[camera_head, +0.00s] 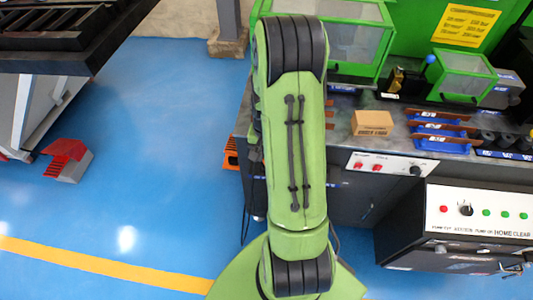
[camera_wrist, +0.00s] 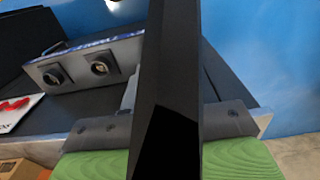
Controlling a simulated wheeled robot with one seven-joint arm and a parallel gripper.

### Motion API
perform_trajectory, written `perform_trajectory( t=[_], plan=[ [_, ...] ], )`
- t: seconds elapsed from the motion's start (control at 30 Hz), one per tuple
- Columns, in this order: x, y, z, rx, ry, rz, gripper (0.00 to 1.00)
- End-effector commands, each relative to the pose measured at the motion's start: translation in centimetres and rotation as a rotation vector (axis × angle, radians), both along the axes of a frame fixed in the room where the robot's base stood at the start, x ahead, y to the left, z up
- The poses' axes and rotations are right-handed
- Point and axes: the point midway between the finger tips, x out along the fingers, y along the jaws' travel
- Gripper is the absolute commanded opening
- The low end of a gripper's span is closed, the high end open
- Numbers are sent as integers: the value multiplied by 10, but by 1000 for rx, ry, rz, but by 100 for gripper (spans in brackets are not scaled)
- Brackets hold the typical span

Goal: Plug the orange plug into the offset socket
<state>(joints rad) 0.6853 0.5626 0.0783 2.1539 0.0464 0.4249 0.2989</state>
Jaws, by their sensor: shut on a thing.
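In the wrist view my gripper (camera_wrist: 166,128) is shut, with its dark jaws and green pads at the bottom of the picture. A long black object (camera_wrist: 172,80) rises from between the jaws. No orange shows on it, so I cannot tell if it is the orange plug. A grey panel (camera_wrist: 120,55) with two round sockets lies behind, at upper left. The left socket (camera_wrist: 53,75) is dark; the right socket (camera_wrist: 100,66) has a lighter centre. I cannot tell which is the offset one. The sockets are apart from the black object. In the head view my arm hides the gripper.
The workbench (camera_head: 345,145) carries a cardboard box (camera_head: 372,123), blue holders (camera_head: 440,145) and green-framed enclosures (camera_head: 462,75). A control box (camera_head: 480,215) juts out at right. A red step (camera_head: 68,160) stands on open blue floor. Slotted orange (camera_head: 230,153) shows beside my arm.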

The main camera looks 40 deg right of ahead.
Motion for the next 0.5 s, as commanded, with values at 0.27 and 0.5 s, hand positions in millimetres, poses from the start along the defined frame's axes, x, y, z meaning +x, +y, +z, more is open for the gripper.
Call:
perform_trajectory(
  t=[0.27,0.5],
  plan=[
    [0,0,-9,1,1,0,0],
    [0,0,-14,0,0,0,0]
  ],
)
